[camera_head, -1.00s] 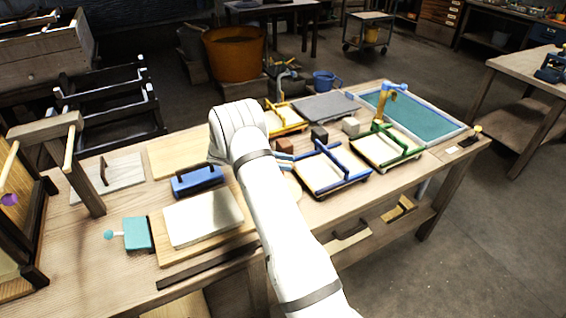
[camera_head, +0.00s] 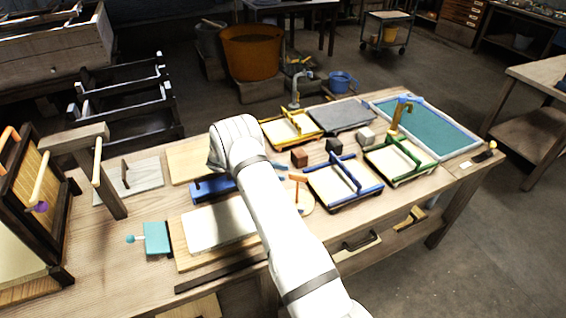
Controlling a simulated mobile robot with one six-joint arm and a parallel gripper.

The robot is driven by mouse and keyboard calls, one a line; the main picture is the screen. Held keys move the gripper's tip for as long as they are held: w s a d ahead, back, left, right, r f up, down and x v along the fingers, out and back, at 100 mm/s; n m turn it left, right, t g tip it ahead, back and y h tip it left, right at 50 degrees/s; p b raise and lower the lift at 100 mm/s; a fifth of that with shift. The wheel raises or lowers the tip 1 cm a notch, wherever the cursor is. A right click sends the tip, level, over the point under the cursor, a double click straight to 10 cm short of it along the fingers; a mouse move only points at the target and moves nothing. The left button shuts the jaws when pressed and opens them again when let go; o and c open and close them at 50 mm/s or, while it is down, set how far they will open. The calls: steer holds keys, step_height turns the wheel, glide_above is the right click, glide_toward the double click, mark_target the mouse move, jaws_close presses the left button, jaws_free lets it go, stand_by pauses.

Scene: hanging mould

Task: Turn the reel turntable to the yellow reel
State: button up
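A pale round disc (camera_head: 305,205) on the table, partly hidden behind my arm, may be the reel turntable. An orange upright piece (camera_head: 298,179) stands at it, and a small blue piece shows just behind. I cannot make out a yellow reel; my arm covers part of this spot. My white arm reaches up from the bottom edge over the table. Its wrist (camera_head: 237,142) is above the area left of the disc. The gripper's fingers are hidden behind the wrist.
Yellow (camera_head: 291,129), blue (camera_head: 344,183) and green (camera_head: 400,160) handled frames stand to the right. A pale slab (camera_head: 218,226) lies left of my arm, with a blue block (camera_head: 212,189) behind it. A dark wooden stand (camera_head: 40,200) rises at far left.

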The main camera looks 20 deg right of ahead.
steer(key=shift+w+a+p, duration=0.35)
steer(key=shift+a+p, duration=0.2)
steer(key=shift+p, duration=0.5)
steer(key=s+a+r+m+t+y, duration=0.1)
steer(key=s+r+m+t+y, duration=0.25)
steer(key=r, duration=0.55)
steer(key=s+a+r+m+t+y, duration=0.1)
steer(key=s+a+r+t+y, duration=0.1)
steer(key=s+r+y, duration=0.5)
steer(key=s+a+r+m+t+y, duration=0.1)
steer(key=s+a+r+t, duration=0.3)
steer(key=s, duration=0.5)
steer(key=s+a+r+m+t+y, duration=0.2)
steer(key=s+a+r+m+t, duration=0.2)
steer(key=s, duration=0.5)
steer(key=shift+a+r+t, duration=0.25)
steer(key=shift+t, duration=0.4)
